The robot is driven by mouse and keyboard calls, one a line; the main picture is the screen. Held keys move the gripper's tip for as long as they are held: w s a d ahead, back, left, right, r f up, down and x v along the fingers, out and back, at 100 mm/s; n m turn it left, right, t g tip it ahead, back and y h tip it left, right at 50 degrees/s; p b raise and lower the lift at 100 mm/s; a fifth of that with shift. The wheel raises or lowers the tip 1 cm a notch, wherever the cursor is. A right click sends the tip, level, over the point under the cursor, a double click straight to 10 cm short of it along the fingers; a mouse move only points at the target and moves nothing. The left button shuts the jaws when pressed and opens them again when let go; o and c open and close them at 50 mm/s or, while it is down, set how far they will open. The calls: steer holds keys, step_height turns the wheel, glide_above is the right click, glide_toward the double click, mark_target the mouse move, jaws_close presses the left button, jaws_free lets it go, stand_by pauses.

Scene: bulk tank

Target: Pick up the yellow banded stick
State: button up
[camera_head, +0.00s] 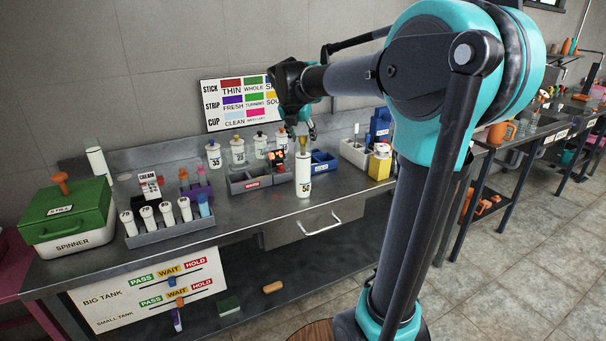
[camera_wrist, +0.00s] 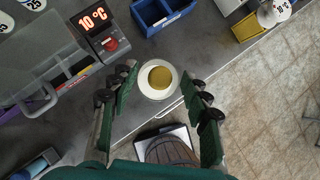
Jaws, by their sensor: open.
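A tall white cylinder (camera_head: 303,182) marked 50 stands upright near the bench's front edge. A yellow-brown stick-like top (camera_head: 304,146) rises from it; I see no clear band, so I cannot tell whether it is the yellow banded stick. In the wrist view, this top is a round gold disc (camera_wrist: 160,77) inside a white rim (camera_wrist: 146,91). My gripper (camera_wrist: 165,92) is open and empty, pointing down, with a finger on either side of the disc. In the head view, my gripper (camera_head: 299,122) hangs above the cylinder, partly hidden by my wrist.
A blue bin (camera_head: 324,162) is to the right. Numbered white jars (camera_head: 238,153) stand behind. A green spinner box (camera_head: 66,215) is far left.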

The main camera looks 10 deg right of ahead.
jaws_close()
stand_by(0.3)
stand_by(0.3)
